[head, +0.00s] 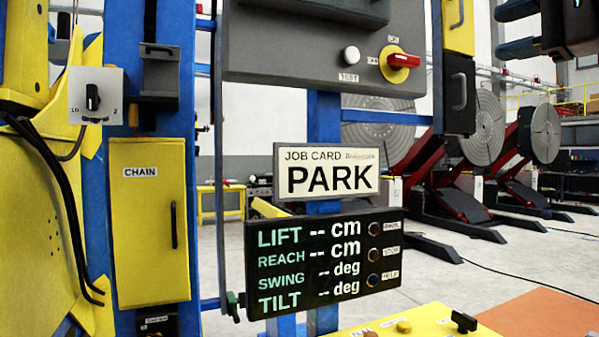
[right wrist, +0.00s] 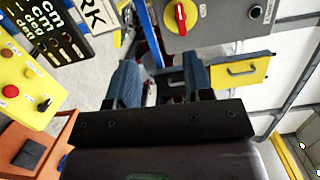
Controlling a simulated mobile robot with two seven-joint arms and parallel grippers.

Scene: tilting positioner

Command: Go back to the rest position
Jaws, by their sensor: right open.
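My right gripper (head: 512,29) shows at the top right corner of the head view, with its two dark fingers apart and nothing between them. In the right wrist view its blue-grey fingers (right wrist: 160,72) are also spread and empty, in front of the yellow door and the grey box. The job card (head: 328,170) reads PARK. Below it the black display (head: 322,262) shows dashes for LIFT, REACH, SWING and TILT. My left gripper is in neither view.
A grey control box (head: 300,60) with a red rotary switch (head: 403,61) hangs above the card. A yellow CHAIN door (head: 148,220) is at left on a blue post. A yellow button panel (head: 430,322) is at the bottom. Tilting positioners (head: 480,130) stand behind on open floor.

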